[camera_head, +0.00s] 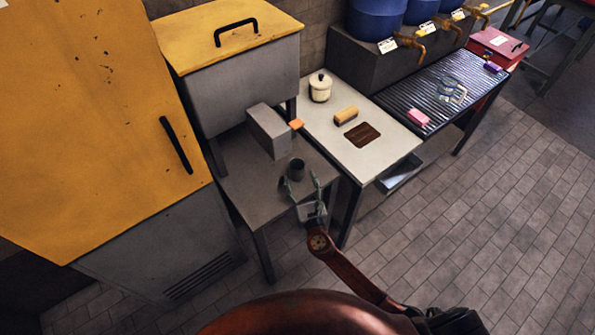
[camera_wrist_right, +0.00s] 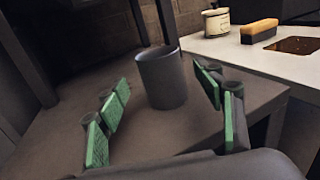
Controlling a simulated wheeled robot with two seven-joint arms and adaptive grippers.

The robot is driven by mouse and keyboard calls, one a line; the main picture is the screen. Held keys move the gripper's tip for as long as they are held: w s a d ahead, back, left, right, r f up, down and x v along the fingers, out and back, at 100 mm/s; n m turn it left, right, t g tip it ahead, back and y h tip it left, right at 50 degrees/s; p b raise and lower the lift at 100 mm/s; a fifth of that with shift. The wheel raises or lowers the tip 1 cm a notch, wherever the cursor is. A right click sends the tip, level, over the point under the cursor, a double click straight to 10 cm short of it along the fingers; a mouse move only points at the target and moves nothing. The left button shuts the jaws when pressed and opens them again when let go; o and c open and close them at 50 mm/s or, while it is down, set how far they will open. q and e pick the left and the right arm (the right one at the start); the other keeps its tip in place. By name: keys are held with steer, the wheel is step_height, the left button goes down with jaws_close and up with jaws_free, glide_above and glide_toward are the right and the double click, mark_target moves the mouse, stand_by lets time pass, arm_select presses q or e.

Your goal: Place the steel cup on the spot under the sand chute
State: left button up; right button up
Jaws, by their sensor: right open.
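The steel cup (camera_head: 296,169) is a small dark grey cylinder standing upright on a low grey table (camera_head: 245,185). In the right wrist view the cup (camera_wrist_right: 162,78) stands between and a little beyond the green-padded fingers. My right gripper (camera_head: 303,184) is open, with its fingers spread on the near side of the cup; it also shows in the wrist view (camera_wrist_right: 165,110). I cannot tell if a finger touches the cup. The sand chute (camera_head: 268,130) appears to be the grey box spout at the front of the yellow-lidded bin (camera_head: 245,80). My left gripper is not in view.
A pale table (camera_head: 390,150) to the right holds a lidded pot (camera_head: 320,88), a brush (camera_head: 346,115) and a brown mat (camera_head: 362,134). A slatted rack (camera_head: 440,85) lies beyond. The yellow cabinet (camera_head: 95,120) stands close on the left.

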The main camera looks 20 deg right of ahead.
mark_target(299, 174)
steer(key=w, duration=0.5)
steer(key=shift+w+d+f+b, duration=0.2)
steer(key=shift+f+b, duration=0.05)
steer(key=shift+b, duration=0.15)
steer(key=c, duration=1.4)
steer(key=shift+c, duration=0.2)
steer(key=shift+r, duration=0.15)
